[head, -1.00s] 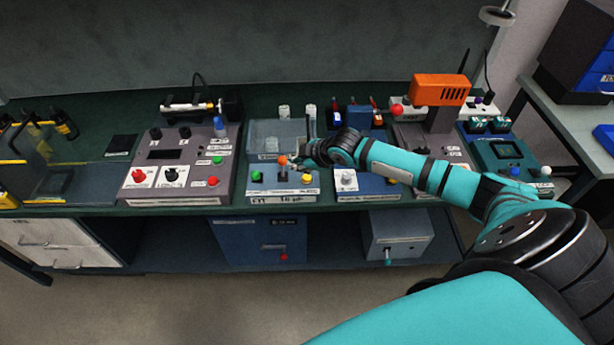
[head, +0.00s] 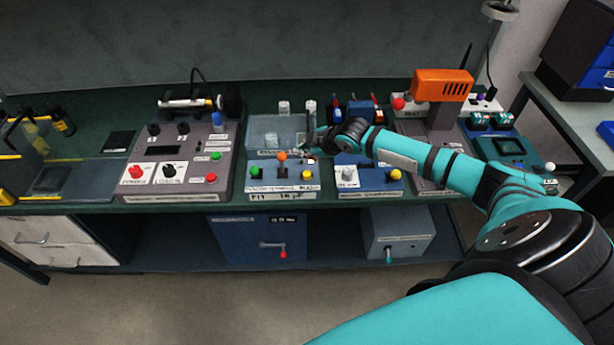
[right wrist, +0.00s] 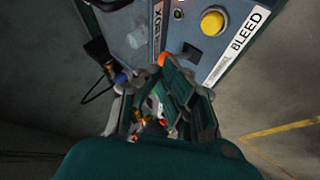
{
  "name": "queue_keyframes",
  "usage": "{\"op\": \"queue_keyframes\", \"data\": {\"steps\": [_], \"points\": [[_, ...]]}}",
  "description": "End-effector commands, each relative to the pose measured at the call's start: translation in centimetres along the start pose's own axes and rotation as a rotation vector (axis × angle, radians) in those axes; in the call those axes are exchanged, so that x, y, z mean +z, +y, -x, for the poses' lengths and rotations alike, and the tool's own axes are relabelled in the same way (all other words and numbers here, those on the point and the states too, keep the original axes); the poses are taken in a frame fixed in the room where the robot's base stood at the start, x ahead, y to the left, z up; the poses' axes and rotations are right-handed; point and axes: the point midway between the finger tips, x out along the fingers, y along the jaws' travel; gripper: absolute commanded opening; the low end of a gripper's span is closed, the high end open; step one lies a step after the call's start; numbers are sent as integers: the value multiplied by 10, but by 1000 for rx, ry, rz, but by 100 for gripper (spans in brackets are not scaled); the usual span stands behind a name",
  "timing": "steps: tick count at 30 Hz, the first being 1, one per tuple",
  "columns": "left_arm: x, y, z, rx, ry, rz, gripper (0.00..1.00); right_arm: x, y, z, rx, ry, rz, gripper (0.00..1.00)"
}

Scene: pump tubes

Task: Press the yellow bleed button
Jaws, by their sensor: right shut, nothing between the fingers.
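The yellow bleed button (head: 307,174) is a round cap at the right end of a blue control box (head: 283,188). In the right wrist view the yellow button (right wrist: 213,22) sits beside a white strip reading BLEED (right wrist: 237,45). My right gripper (head: 303,153) is shut and empty, just behind and above the button, apart from it. The closed fingers also show in the right wrist view (right wrist: 165,110). The orange-topped lever (head: 282,156) stands left of the gripper, and a green button (head: 256,172) is at the box's left end. My left gripper is out of view.
A second blue box has a white knob (head: 348,174) and another yellow button (head: 396,174), under my right forearm. A clear-lidded bin (head: 268,130) stands behind the first box. A grey panel (head: 190,190) with red and green buttons stands to the left.

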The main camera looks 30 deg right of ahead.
Motion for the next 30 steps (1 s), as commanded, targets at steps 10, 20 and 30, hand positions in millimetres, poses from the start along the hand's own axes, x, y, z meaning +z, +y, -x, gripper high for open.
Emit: {"op": "queue_keyframes", "data": {"steps": [10,20,30], "points": [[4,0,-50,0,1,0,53,27,-28,-37,-1,0,0,0],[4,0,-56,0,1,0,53,34,-34,-46,0,0,0,0],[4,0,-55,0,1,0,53,34,-34,-46,0,0,0,0]]}}
